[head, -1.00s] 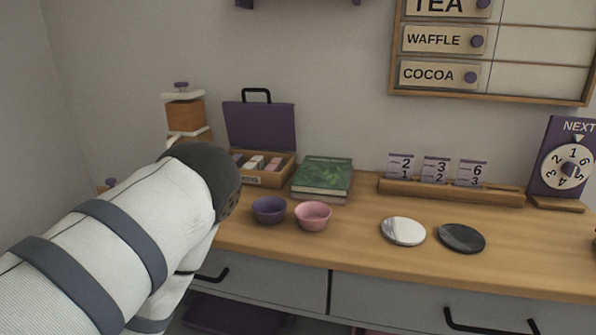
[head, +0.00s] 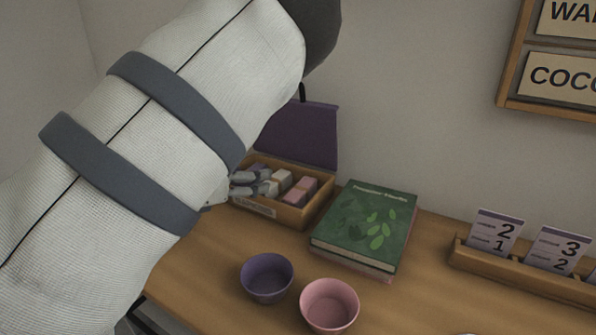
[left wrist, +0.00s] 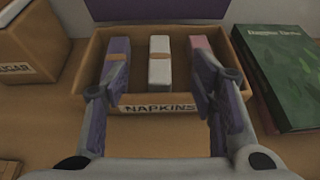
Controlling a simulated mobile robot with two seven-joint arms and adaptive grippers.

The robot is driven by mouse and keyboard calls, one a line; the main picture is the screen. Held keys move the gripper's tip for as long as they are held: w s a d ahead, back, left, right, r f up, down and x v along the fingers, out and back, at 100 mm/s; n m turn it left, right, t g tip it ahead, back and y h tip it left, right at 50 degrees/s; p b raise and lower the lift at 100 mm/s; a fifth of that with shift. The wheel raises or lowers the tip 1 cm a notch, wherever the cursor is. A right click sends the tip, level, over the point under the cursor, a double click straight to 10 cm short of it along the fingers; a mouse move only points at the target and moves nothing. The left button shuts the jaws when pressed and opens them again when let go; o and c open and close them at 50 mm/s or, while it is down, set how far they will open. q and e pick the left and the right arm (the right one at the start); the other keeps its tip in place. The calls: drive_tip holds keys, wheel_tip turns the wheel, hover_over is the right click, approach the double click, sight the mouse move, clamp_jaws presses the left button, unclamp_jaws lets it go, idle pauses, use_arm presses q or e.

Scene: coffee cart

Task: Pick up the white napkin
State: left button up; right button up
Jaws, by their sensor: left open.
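The white napkin (left wrist: 160,70) is a folded bundle with a tan band. It stands in the middle of the wooden napkin box (left wrist: 158,103), between a purple bundle (left wrist: 117,64) and a pink bundle (left wrist: 202,50). In the head view, the white napkin (head: 282,178) is partly hidden by my left gripper (head: 255,184). My left gripper is open, its fingers over the box. In the left wrist view its fingertips (left wrist: 160,82) lie either side of the white napkin, with visible gaps. I cannot tell how deep they reach. My right gripper is out of view.
A green book (head: 366,225) lies right of the box. A purple bowl (head: 267,277) and a pink bowl (head: 329,305) stand in front. The box's purple lid (head: 305,135) stands open behind. A sugar box (left wrist: 30,45) is left of the napkin box in the wrist view.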

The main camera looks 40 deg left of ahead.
sight(275, 178)
use_arm(q)
drive_tip(key=x, duration=0.1)
drive_tip(key=b+x, duration=0.1)
drive_tip(key=x, duration=0.1)
drive_tip(key=shift+w+f, duration=0.1)
drive_tip(key=shift+f, duration=0.35)
drive_tip(key=x, duration=0.4)
drive_tip(key=b+x, duration=0.1)
drive_tip(key=x, duration=0.1)
drive_tip(key=shift+w+a+f, duration=0.1)
drive_tip(key=shift+f, duration=0.3)
drive_tip(key=shift+w, duration=0.2)
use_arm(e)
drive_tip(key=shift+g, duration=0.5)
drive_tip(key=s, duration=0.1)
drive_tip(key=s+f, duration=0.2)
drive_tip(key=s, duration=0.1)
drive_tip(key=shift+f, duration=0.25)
use_arm(q)
drive_tip(key=c, duration=1)
